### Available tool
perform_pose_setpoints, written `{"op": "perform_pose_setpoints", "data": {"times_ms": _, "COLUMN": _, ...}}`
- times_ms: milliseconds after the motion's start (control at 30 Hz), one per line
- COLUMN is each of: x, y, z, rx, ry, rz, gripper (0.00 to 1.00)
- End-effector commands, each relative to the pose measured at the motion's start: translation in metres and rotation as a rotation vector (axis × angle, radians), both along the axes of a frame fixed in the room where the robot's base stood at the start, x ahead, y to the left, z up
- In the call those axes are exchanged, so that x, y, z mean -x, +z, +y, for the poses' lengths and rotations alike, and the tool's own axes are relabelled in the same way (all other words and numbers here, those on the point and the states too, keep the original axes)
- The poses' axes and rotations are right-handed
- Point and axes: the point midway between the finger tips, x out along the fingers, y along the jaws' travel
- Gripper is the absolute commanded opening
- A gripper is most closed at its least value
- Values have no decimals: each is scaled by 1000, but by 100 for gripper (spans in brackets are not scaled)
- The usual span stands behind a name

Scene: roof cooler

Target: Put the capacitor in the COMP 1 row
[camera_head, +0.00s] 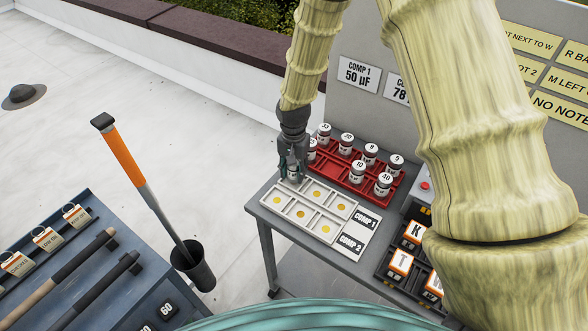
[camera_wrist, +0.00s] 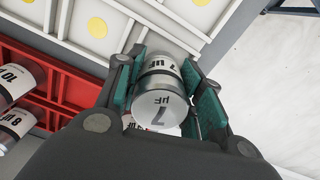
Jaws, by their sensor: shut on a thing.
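My gripper (camera_head: 292,170) is shut on a silvery capacitor marked 7 µF (camera_wrist: 160,105). In the head view it is over the left end of the white tray (camera_head: 268,207), at the far row, which lines up with the COMP 1 label (camera_head: 366,220). The near row lines up with the COMP 2 label (camera_head: 351,243). The other tray cells show bare yellow dots. I cannot tell whether the capacitor touches the tray floor. A wall card reads COMP 1 50 µF (camera_head: 357,75).
A red rack (camera_head: 329,168) behind the tray holds several numbered capacitors, including 10 (camera_head: 358,172) and 40 (camera_head: 383,184). A dark rack of lettered blocks (camera_head: 400,262) stands at the right. An orange-handled tool (camera_head: 124,155) stands in a black holder at the left.

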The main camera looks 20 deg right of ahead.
Motion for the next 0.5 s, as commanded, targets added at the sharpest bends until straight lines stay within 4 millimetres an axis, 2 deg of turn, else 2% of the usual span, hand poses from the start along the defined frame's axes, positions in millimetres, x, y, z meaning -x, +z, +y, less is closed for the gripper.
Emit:
{"op": "perform_pose_setpoints", "data": {"times_ms": 167, "x": 0, "y": -9, "z": 0, "rx": 0, "ry": 1, "rz": -1, "gripper": 11}}
{"op": "perform_pose_setpoints", "data": {"times_ms": 500, "x": 0, "y": -13, "z": 0, "rx": 0, "ry": 0, "rz": -1, "gripper": 11}}
